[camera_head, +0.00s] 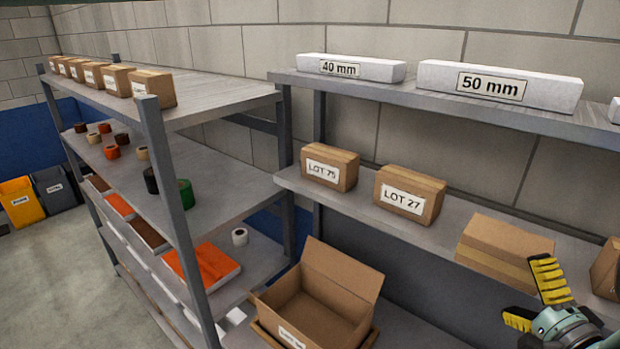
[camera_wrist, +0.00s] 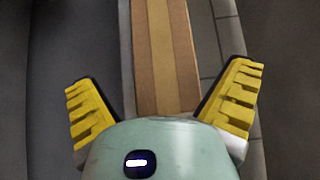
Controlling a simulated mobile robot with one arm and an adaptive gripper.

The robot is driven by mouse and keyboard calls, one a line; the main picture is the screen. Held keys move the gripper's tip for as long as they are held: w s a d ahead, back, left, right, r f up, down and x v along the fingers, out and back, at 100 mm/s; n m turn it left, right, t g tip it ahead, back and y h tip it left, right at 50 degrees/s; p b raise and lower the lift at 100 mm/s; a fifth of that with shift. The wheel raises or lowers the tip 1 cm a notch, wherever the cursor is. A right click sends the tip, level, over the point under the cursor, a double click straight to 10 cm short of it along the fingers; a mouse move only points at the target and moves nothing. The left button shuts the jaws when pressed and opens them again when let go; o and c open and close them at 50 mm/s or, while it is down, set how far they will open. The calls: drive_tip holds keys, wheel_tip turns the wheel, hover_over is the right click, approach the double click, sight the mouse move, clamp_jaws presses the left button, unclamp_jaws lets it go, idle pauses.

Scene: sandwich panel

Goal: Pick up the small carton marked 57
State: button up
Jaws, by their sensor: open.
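No carton marked 57 can be read. On the right shelf's middle board stand brown cartons marked LOT 75 (camera_head: 329,168) and LOT 27 (camera_head: 409,195). To their right is a taped carton (camera_head: 505,246) whose visible faces show no label. Another carton (camera_head: 606,270) is cut off at the right edge. My gripper (camera_head: 532,297) is open and empty, in front of the taped carton in the head view. In the wrist view, a brown carton with a lighter tape stripe (camera_wrist: 163,50) lies ahead between the spread yellow fingers, with no label in sight.
The board above holds white boxes marked 40 mm (camera_head: 350,68) and 50 mm (camera_head: 499,86). An open cardboard box (camera_head: 318,295) stands below. The left rack (camera_head: 225,97) holds cartons, tape rolls and trays.

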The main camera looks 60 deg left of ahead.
sight(504, 266)
drive_tip(key=shift+w+a+r+p, duration=0.1)
drive_tip(key=shift+a+r+p, duration=0.2)
drive_tip(key=shift+a+p, duration=0.6)
drive_tip(key=shift+w+a+r+p, duration=0.1)
drive_tip(key=shift+a+r+p, duration=0.3)
drive_tip(key=shift+p, duration=0.75)
drive_tip(key=shift+w+a+f+p, duration=0.3)
drive_tip(key=shift+a+p, duration=0.1)
drive_tip(key=shift+a, duration=0.2)
drive_tip(key=shift+w+a+f+p, duration=0.25)
drive_tip(key=shift+a+p, duration=0.1)
drive_tip(key=shift+a, duration=0.2)
drive_tip(key=c, duration=1.2)
drive_tip(key=shift+r, duration=0.2)
